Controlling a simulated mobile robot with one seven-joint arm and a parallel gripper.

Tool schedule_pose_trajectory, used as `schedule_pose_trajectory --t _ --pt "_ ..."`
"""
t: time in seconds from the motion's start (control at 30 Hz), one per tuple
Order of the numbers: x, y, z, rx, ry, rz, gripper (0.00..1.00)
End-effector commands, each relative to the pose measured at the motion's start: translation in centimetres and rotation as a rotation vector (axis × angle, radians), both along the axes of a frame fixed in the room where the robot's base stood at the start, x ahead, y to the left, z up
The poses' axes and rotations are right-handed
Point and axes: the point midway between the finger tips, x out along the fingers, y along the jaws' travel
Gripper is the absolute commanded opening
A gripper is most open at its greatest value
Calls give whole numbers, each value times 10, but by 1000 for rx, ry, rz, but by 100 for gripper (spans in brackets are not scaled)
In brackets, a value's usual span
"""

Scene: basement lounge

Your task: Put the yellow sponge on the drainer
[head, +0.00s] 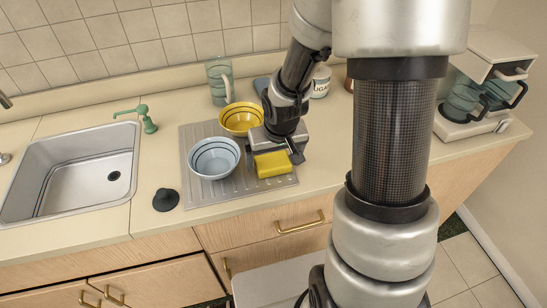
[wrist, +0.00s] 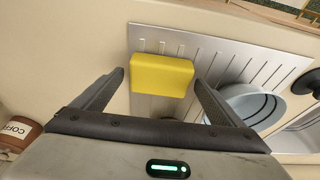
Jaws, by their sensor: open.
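The yellow sponge (head: 273,164) lies on the right part of the grey ribbed drainer (head: 236,198) on the counter. In the wrist view the sponge (wrist: 162,75) is ahead of and between my fingertips, with gaps on both sides, over the ribbed surface of the drainer (wrist: 230,50). My gripper (head: 276,158) is just above and behind the sponge in the head view. Whether the sponge's whole underside rests on the drainer is hard to tell.
A pale blue bowl (head: 214,158) and a yellow bowl (head: 241,118) stand on the drainer, left of my gripper. A sink (head: 75,170) and a black stopper (head: 166,200) are further left. A coffee maker (head: 478,100) is at right.

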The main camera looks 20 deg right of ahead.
Motion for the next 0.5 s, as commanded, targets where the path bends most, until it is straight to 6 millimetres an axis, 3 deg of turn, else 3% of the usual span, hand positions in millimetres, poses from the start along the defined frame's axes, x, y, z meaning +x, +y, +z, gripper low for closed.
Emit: schedule_pose_trajectory --t 0.17,0.5 --pt "-3 -1 19 0 -4 -3 92" --pt "-24 -1 88 -2 -5 -1 92"
